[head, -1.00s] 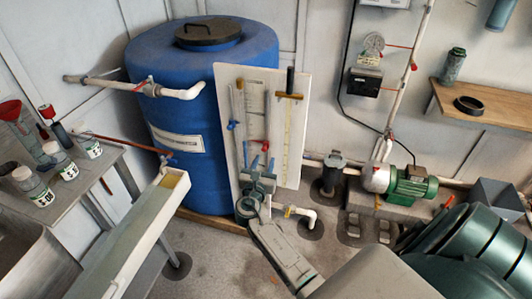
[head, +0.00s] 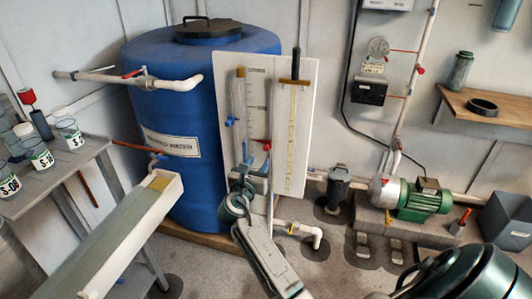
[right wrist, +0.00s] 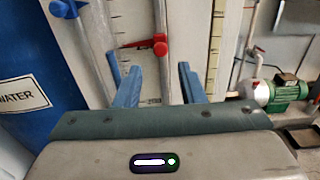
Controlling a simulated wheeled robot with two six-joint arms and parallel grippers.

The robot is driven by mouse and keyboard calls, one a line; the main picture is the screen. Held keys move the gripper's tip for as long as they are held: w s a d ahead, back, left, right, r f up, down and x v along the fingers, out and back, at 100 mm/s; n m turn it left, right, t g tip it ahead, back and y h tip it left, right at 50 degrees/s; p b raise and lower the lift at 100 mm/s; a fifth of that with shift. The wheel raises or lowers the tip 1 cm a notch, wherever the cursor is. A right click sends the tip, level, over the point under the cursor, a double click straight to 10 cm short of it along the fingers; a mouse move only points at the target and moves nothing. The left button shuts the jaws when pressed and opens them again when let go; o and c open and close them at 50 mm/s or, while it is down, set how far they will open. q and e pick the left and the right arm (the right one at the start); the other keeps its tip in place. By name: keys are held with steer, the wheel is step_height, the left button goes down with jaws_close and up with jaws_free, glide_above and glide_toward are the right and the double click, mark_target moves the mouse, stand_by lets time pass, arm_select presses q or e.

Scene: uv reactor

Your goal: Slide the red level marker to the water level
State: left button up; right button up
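The red level marker (head: 267,145) is on the tall white gauge board (head: 307,95) in front of the blue tank. In the right wrist view the marker (right wrist: 150,43) has a pointer and a round knob, beside a graduated scale (right wrist: 130,22). A clear upright tube (head: 240,92) stands left of the scale; I cannot make out the water level. My right gripper (head: 254,162) is just below the marker. In the right wrist view its blue fingers (right wrist: 158,78) are apart with nothing between them, and the marker is beyond their tips. My left gripper is not in view.
The blue tank (head: 165,95) stands behind the board. A blue valve handle (head: 229,121) sits by the tube. A white trough (head: 120,245) and a bottle shelf (head: 55,175) are at the left. A green pump (head: 425,202) and pipes are at the right.

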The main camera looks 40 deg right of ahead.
mark_target(265, 149)
steer(key=x, duration=0.9)
steer(key=shift+w+d, duration=0.1)
steer(key=shift+d, duration=0.05)
steer(key=shift+c, duration=0.3)
jaws_close()
